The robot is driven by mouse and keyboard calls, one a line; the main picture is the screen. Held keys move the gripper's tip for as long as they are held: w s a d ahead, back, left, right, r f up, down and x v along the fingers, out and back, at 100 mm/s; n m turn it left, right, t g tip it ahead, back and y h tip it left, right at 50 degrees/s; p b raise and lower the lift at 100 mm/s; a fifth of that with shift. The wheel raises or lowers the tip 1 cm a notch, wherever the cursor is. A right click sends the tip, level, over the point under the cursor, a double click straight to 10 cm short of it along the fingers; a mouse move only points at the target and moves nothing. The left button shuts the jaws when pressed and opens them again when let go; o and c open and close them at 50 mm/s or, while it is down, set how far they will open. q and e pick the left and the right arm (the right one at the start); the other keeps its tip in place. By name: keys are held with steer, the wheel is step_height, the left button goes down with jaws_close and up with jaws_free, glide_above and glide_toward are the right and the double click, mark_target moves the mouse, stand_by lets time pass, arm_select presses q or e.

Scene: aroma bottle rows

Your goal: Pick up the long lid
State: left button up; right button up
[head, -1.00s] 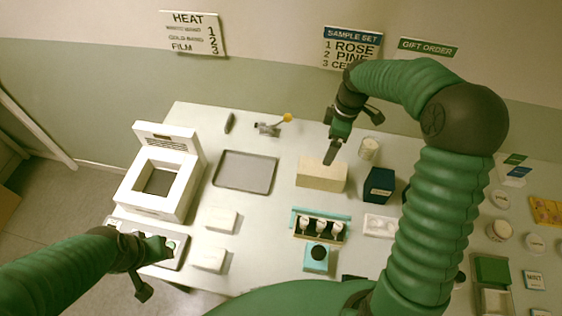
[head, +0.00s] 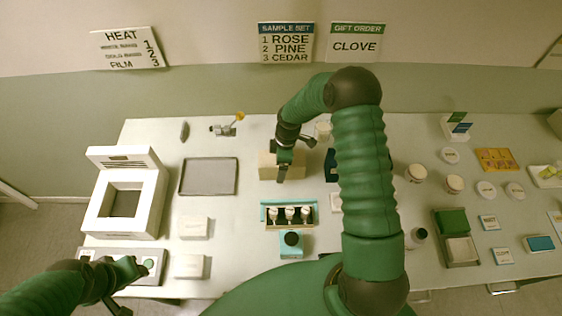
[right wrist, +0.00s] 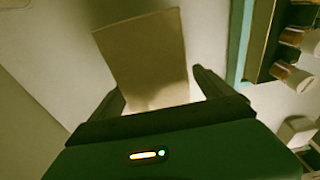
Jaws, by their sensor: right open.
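A tan, long box-shaped piece (head: 267,168), which looks like the long lid, lies on the table behind the teal-edged tray of bottles (head: 290,224). My right gripper (head: 282,173) is over its middle and hides part of it. In the right wrist view the tan piece (right wrist: 145,55) shows between the open fingers of the right gripper (right wrist: 160,90), with a gap to the right finger. Whether a finger touches it I cannot tell. My left gripper (head: 135,268) is low at the left, by the grey button panel; its jaws are unclear.
A dark blue box (head: 330,165) stands close right of the tan piece, partly behind my right arm. A grey tray (head: 208,176) and white heat machine (head: 98,215) are to the left. A teal box with black top (head: 291,245) stands in front.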

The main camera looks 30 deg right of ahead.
steer(key=shift+w+d+f, duration=0.15)
steer(key=shift+d+f, duration=0.1)
steer(key=shift+f, duration=0.05)
steer(key=shift+c, duration=0.4)
steer(key=shift+a+r, duration=0.1)
steer(key=shift+a, duration=0.05)
steer(key=c, duration=1.4)
